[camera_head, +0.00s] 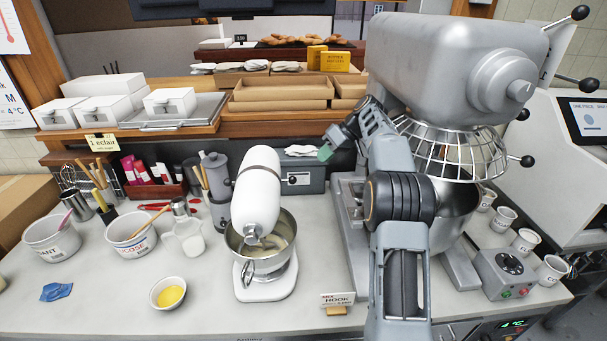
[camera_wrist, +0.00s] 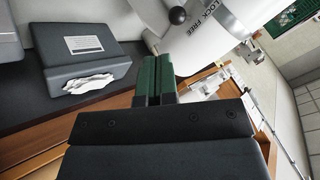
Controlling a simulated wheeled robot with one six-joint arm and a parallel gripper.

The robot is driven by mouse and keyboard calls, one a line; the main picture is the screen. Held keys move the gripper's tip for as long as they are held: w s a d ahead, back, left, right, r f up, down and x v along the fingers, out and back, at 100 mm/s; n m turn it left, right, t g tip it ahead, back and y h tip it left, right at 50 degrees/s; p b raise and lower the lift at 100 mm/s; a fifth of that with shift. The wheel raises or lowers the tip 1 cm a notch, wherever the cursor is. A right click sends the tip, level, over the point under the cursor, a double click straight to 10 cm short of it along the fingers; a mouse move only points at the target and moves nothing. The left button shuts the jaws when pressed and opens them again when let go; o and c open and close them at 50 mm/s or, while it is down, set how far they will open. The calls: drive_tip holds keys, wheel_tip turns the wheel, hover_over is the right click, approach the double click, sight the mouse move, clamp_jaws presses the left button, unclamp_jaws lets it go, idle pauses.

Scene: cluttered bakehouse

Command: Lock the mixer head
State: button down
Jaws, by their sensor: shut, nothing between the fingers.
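The small white stand mixer (camera_head: 257,190) stands on the counter with its rounded head over a steel bowl (camera_head: 262,262). A beater shows at the bowl's mouth. In the wrist view, the mixer's white body (camera_wrist: 205,45) carries the words LOCK and FREE. A black ball knob (camera_wrist: 178,16) sticks out beside the word LOCK. My gripper (camera_head: 325,152) is up behind and to the right of the mixer head, apart from it. Its green fingertips (camera_wrist: 154,66) are shut and empty, just below the knob in the wrist view; contact is not visible.
A large grey mixer (camera_head: 450,60) with a wire guard stands right, close to my arm. A dark box (camera_wrist: 88,70) with white paper sits behind the small mixer. A butter bowl (camera_head: 168,293), tubs and a jug crowd the left. The front counter is partly clear.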

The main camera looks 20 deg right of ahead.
sight(289, 180)
drive_tip(key=b+x, duration=0.4)
drive_tip(key=x, duration=0.6)
idle(0.4)
